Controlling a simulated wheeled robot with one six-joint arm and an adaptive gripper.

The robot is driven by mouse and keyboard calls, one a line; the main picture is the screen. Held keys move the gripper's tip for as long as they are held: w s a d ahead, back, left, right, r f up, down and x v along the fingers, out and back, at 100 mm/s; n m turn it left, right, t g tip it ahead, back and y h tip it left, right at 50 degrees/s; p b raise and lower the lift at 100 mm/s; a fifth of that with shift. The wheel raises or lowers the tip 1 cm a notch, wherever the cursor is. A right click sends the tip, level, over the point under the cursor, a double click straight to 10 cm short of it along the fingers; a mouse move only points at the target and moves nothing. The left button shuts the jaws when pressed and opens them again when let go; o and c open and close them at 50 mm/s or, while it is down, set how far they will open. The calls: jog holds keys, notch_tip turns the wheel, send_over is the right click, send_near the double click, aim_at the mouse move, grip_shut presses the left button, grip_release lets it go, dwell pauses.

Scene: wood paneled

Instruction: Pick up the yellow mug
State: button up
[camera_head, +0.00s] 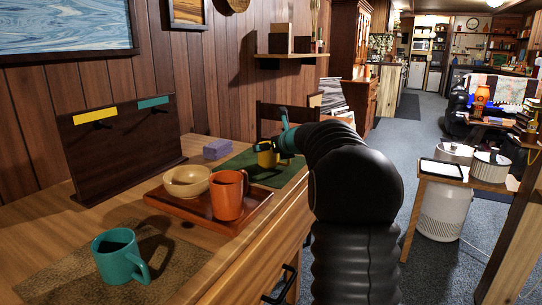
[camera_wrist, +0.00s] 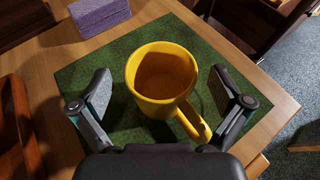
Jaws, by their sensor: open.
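The yellow mug (camera_wrist: 160,80) stands upright on a green mat (camera_wrist: 90,72) in the wrist view, its handle toward the lower right. My gripper (camera_wrist: 164,95) is open, with one finger to the left of the mug and one to the right; a gap shows on both sides. In the head view the yellow mug (camera_head: 266,155) is partly hidden by my gripper (camera_head: 280,148) at the table's far end. I cannot tell how far down the fingers are beside the mug.
A wooden tray (camera_head: 165,204) with an orange mug (camera_head: 229,194) and a cream bowl (camera_head: 187,181) lies nearer on the table. A teal mug (camera_head: 121,256) stands in front on a brown mat. A purple block (camera_head: 217,149) lies beside the green mat. A dark board (camera_head: 110,150) with pegs stands behind.

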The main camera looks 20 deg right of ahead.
jog(key=shift+x, duration=1.05)
jog(key=c, duration=1.3)
jog(key=shift+r, duration=0.1)
